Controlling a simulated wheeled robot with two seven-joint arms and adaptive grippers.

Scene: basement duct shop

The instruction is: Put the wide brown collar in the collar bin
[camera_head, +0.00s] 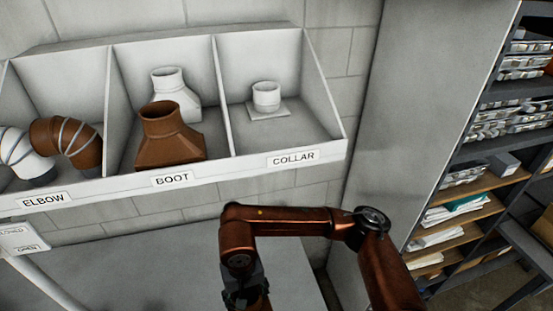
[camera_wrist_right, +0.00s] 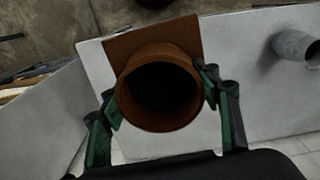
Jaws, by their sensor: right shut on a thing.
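The wide brown collar (camera_wrist_right: 125,45) is a short round pipe on a square flange. In the right wrist view it sits between the two green-padded fingers of my right gripper (camera_wrist_right: 163,95), which is shut on it. In the head view my right arm reaches below the bins, and the gripper's fingers and the brown collar are out of sight at the bottom edge. The collar bin (camera_head: 308,158) is the right-hand compartment, labelled COLLAR, above and to the right of my right wrist. A white collar (camera_head: 267,98) stands in it. My left gripper is in neither view.
The boot bin (camera_head: 172,180) holds a white boot (camera_head: 178,93) and a brown boot (camera_head: 168,135). The elbow bin (camera_head: 42,200) holds a white and a brown elbow. The collar bin has free floor around its white collar. A grey pipe (camera_wrist_right: 295,46) shows right in the wrist view.

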